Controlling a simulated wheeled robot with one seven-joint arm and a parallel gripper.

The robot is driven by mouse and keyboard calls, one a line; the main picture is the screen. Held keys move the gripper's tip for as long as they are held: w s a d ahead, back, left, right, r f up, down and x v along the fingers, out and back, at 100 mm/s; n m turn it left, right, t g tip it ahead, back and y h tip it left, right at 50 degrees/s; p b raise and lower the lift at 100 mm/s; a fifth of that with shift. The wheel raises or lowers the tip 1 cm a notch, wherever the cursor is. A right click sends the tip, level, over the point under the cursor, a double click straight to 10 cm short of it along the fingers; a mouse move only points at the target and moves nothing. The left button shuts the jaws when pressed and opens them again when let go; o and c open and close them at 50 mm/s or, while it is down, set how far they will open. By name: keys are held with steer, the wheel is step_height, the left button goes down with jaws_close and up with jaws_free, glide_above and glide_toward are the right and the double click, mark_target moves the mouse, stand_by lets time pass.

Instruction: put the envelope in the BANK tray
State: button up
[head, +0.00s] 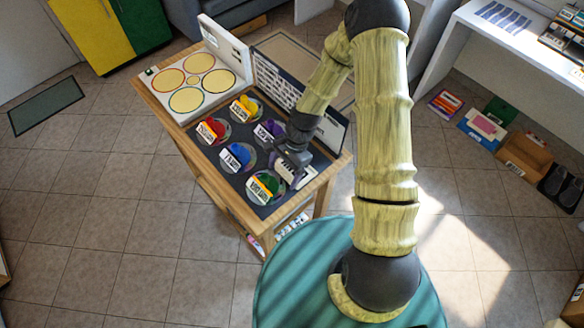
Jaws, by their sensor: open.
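I cannot pick out the envelope for certain in the head view. A pink flat piece (485,124) lies in a blue tray (470,138) on the floor at the right, but I cannot tell whether it is an envelope. Trays stand along the floor there, and their labels are too small to read, so I cannot tell which is BANK. My gripper (291,168) is open over the right end of the dark tabletop, close to a small white piece with dark stripes (294,179). The fingertips are partly hidden, and I see nothing held.
The wooden table (341,160) carries several labelled round discs with coloured pieces, a white panel with four rings (205,70) and a raised board (275,80). A brown tray (524,153) and a dark tray (558,186) stand at the right. Tiled floor lies clear between.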

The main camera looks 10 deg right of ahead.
mark_target(284, 176)
steer(key=shift+s+f, duration=0.1)
steer(key=shift+f, duration=0.25)
steer(key=shift+a, duration=0.1)
steer(key=c, duration=1.1)
steer(key=shift+r, duration=0.1)
step_height(284, 176, up, 10)
steer(key=shift+f+b, duration=0.1)
steer(key=shift+b, duration=0.45)
